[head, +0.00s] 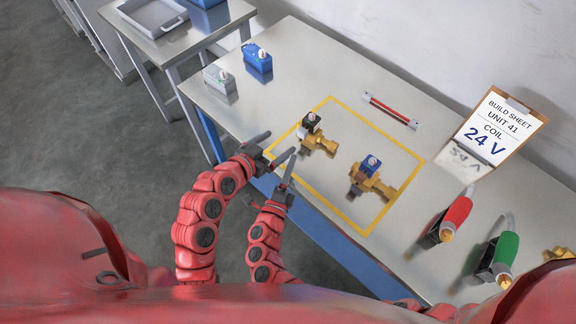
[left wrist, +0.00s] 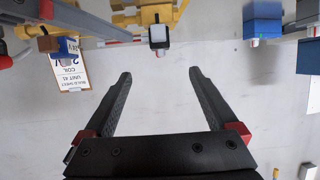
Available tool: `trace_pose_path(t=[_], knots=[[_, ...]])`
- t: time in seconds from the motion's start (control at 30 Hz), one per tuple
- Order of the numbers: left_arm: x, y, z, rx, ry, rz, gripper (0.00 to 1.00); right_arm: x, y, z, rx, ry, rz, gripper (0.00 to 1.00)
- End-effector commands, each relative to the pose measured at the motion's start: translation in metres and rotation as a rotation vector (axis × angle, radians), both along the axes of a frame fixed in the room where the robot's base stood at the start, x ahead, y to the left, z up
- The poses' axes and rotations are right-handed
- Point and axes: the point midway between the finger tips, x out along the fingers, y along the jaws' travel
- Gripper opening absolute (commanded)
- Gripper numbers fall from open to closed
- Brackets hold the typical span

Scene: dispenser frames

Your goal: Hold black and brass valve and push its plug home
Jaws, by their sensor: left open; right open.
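The black and brass valve (head: 326,144) lies inside the yellow outline on the table, its black coil at the upper left end with a small pale, red-marked piece on top. In the left wrist view its black and white coil (left wrist: 159,38) shows beyond the fingers at the top. I cannot make out how far its plug is seated. My left gripper (head: 281,141) is open and empty, short of the valve on its left; its two fingers (left wrist: 160,80) are apart in the wrist view. My right gripper (head: 287,172) is open, just below the left one, partly hidden.
A blue-coil brass valve (head: 376,185) lies right of it in the outline. Blue (head: 257,60) and grey (head: 220,82) boxes stand at upper left. A red-striped bar (head: 390,110), build sheet (head: 490,132), red tool (head: 457,214) and green tool (head: 505,250) are farther right.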

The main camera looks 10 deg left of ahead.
Motion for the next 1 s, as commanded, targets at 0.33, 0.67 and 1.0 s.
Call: trace_pose_path(t=[0.33, 0.67, 1.0], knots=[[0.033, -0.021, -0.016, -0.003, 0.003, -0.004, 0.93, -0.002, 0.005, -0.004, 0.015, 0.013, 0.011, 0.5], [0.09, -0.053, -0.042, -0.001, 0.001, -0.001, 0.93, -0.002, 0.005, -0.004, 0.013, 0.013, 0.009, 0.5], [0.131, -0.076, -0.062, -0.001, 0.001, -0.001, 0.93, -0.002, 0.005, -0.004, 0.013, 0.013, 0.009, 0.5]])
